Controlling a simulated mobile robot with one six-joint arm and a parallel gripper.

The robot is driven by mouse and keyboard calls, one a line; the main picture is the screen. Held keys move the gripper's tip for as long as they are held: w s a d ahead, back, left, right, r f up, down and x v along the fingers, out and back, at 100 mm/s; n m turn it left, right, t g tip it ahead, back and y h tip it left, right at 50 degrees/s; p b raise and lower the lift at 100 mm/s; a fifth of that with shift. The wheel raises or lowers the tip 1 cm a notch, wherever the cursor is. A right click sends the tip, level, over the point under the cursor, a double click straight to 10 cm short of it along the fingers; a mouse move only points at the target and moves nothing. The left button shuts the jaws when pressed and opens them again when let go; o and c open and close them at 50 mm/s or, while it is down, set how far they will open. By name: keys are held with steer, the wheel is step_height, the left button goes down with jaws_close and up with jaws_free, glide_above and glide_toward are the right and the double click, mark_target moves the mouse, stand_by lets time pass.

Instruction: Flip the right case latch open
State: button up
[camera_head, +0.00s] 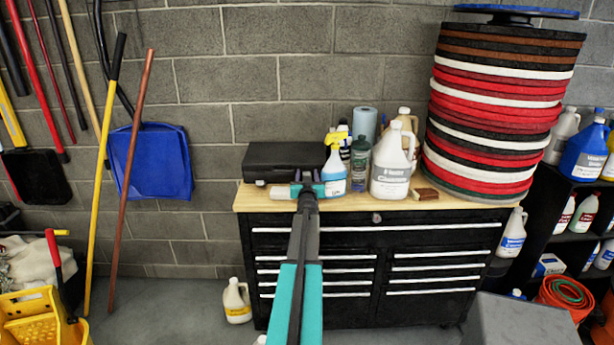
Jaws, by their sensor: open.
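A black hard case (283,158) lies shut on the wooden top (262,203) of a black drawer cabinet, at its left end against the wall. A small pale latch (260,183) shows at the left of the case's front face. The right latch cannot be made out; my gripper covers that part of the front. My gripper (308,176) is open, with its fingers at the right end of the case's front. I cannot tell whether it touches the case. No held object shows between the fingers.
A spray bottle (334,168) stands close right of my gripper. A green bottle (360,161) and a white jug (391,165) stand beyond it. A tall stack of pads (495,115) fills the right end. My arm reaches over the cabinet drawers (400,268).

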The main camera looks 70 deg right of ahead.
steer(key=c, duration=1.1)
steer(key=shift+o, duration=0.2)
steer(key=shift+f+b, duration=0.15)
steer(key=shift+b, duration=0.65)
steer(key=b, duration=0.4)
steer(key=h+b, duration=0.1)
steer(key=b, duration=0.3)
steer(key=shift+a+f+t, duration=0.15)
steer(key=shift+a+t, duration=0.15)
steer(key=h+b, duration=0.1)
steer(key=b, duration=0.7)
steer(key=shift+s+a+f+t+h, duration=0.1)
steer(key=shift+a+f+t+h, duration=0.2)
steer(key=shift+a+f+h, duration=0.1)
steer(key=shift+r+b, duration=0.1)
steer(key=shift+b, duration=0.2)
steer(key=o, duration=1.1)
steer(key=shift+s, duration=0.1)
steer(key=shift+c, duration=0.2)
